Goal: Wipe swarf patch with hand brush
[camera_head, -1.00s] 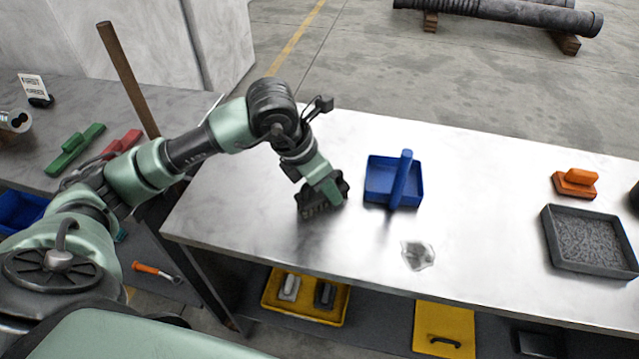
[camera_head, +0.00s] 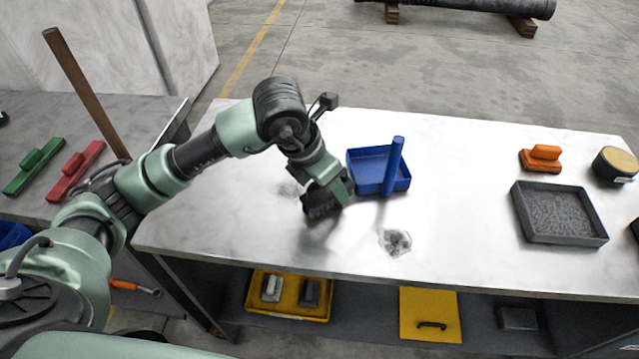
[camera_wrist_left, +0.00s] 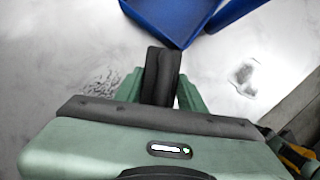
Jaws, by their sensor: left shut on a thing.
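My left gripper (camera_head: 335,190) is shut on a black hand brush (camera_head: 322,202), which hangs low over the steel table; I cannot tell whether its bristles touch. In the left wrist view the brush's dark handle (camera_wrist_left: 160,75) stands between the green fingers. A grey swarf patch (camera_head: 395,242) lies near the table's front edge, right of the brush; it also shows in the left wrist view (camera_wrist_left: 243,75). A fainter grey patch (camera_head: 289,188) lies just left of the brush, also in the left wrist view (camera_wrist_left: 95,88). My right gripper is not in view.
A blue dustpan (camera_head: 365,172) stands close right of the brush. Farther right are an orange block (camera_head: 541,158), a dark grey tray (camera_head: 528,225) and a round tin (camera_head: 615,165). A side table (camera_head: 25,205) at left holds green and red brushes. The table's middle right is clear.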

